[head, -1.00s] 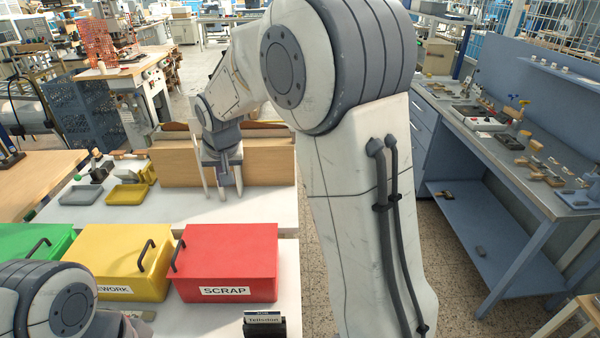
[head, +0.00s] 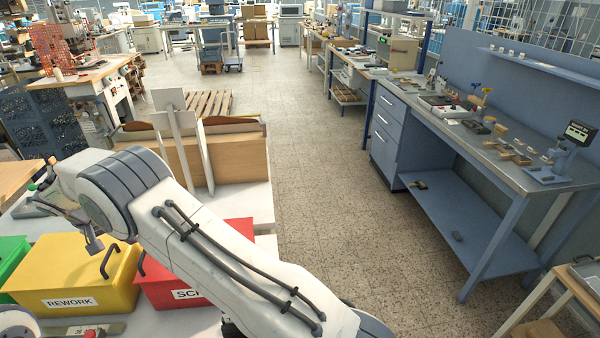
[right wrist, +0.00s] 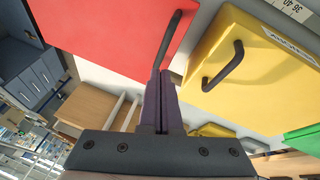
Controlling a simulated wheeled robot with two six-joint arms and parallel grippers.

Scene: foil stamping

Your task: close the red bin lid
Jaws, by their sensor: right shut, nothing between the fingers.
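The red bin (head: 160,284) with a partly hidden "SC…" label stands right of the yellow bin in the head view. Its lid looks down, with a dark handle (head: 142,264) on the left; my right arm covers much of it. In the right wrist view the red lid (right wrist: 95,35) fills the upper left, and its handle (right wrist: 171,38) runs down to my fingertips. My right gripper (right wrist: 160,75) is shut and empty; its tips overlap the handle's lower end, and I cannot tell whether they touch. My left gripper is out of view.
The yellow "REWORK" bin (head: 75,268) with its own handle (head: 109,260) is beside the red one, and a green bin (head: 10,257) is farther left. A wooden box (head: 235,165) stands behind. The floor to the right is clear up to a blue workbench (head: 470,245).

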